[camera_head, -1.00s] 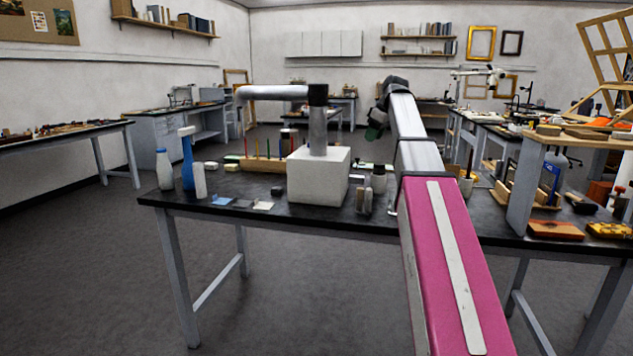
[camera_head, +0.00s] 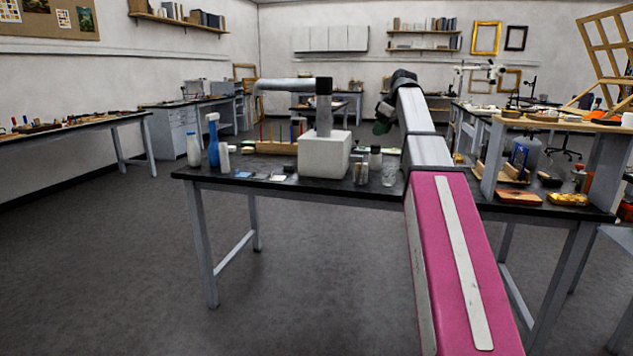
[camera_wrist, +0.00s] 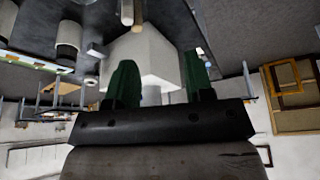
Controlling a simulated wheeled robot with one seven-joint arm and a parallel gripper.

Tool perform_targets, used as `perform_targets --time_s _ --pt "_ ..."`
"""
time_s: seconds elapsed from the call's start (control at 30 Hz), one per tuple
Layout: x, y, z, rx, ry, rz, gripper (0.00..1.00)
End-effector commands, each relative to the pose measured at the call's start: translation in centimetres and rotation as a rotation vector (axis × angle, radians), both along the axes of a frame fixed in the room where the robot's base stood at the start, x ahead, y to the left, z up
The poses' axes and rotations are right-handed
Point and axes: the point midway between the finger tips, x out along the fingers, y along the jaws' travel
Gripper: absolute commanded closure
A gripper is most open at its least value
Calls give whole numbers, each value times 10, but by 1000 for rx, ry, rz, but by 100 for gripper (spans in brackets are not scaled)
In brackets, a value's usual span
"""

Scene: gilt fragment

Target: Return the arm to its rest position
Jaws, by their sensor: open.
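My arm reaches forward at the right of the head view, with its pink link low and its grey links above. My gripper (camera_head: 383,119) is at its far end, dark with green fingers, over the right part of the dark workbench (camera_head: 350,193). In the wrist view my gripper (camera_wrist: 157,85) shows two green fingers set apart, with nothing held between them. Beyond them is a white block (camera_wrist: 150,50), which stands on the bench as the base of a grey arm-like fixture in the head view (camera_head: 323,156).
A wooden shelf unit (camera_head: 560,124) stands at the right. Open floor (camera_head: 110,270) lies front left.

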Motion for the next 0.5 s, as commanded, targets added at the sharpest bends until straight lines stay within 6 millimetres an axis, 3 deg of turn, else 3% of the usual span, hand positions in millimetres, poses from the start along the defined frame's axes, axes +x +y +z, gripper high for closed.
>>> perform_targets --time_s 0.07,0.37,0.5 --pt "0 0 0 0 0 0 52" --pt "-4 3 -36 0 27 -50 52" --pt "-8 5 -61 -2 46 -83 52"
